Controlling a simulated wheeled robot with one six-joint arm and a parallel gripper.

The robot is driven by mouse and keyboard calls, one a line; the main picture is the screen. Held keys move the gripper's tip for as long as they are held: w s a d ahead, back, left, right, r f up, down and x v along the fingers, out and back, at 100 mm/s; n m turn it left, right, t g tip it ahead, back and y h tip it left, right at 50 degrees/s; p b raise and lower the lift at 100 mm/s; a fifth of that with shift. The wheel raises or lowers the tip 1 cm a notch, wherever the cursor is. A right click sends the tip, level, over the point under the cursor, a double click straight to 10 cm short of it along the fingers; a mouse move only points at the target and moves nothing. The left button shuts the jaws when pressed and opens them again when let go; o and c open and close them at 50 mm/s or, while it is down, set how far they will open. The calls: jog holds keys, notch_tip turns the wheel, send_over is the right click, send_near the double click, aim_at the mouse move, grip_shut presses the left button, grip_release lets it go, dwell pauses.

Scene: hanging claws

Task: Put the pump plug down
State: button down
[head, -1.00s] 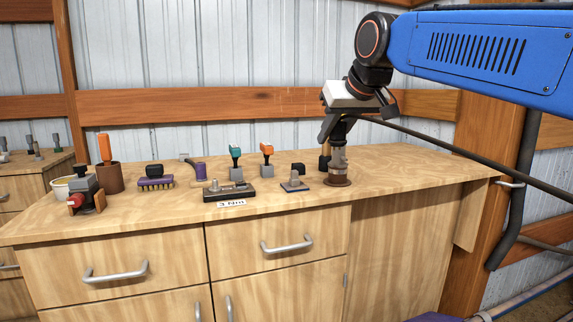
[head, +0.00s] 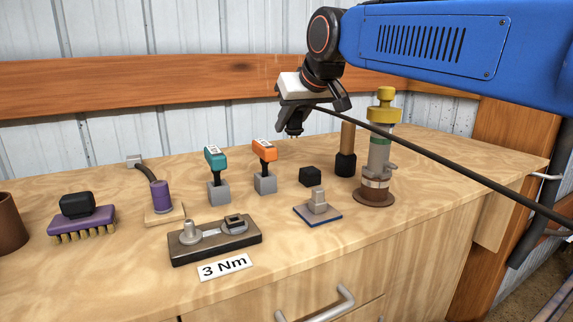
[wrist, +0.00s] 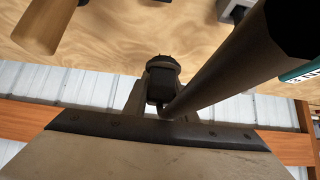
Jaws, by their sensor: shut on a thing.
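My gripper (head: 296,119) is above the back of the workbench (head: 130,282), left of the yellow-topped cylinder. It is shut on the pump plug (head: 295,130), a small dark plug pointing down, with prongs at its tip. In the wrist view the plug (wrist: 162,69) sits between the two fingers, with bare wood beyond it. A thick black cable (head: 440,159) runs from the gripper to the lower right. In the wrist view the cable (wrist: 232,62) crosses close to the camera and hides part of the scene. The plug appears clear of the bench.
Near the gripper stand an orange-handled tool (head: 264,152), a teal-handled tool (head: 216,160), a black block (head: 310,176), a wooden-handled tool (head: 347,140) and the yellow-topped cylinder (head: 380,155). A blue-edged pad (head: 333,216) and 3 Nm device (head: 190,250) lie in front.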

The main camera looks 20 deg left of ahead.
jog(key=shift+w+a+f, duration=0.1)
jog(key=shift+a+f, duration=0.05)
jog(key=shift+f, duration=2.35)
jog(key=shift+w+a+f, duration=0.1)
jog(key=shift+f, duration=2.4)
jog(key=shift+f, duration=0.1)
jog(key=c, duration=1.5)
grip_release()
jog(key=shift+o, duration=0.2)
jog(key=v, duration=1.2)
jog(key=shift+d, duration=0.1)
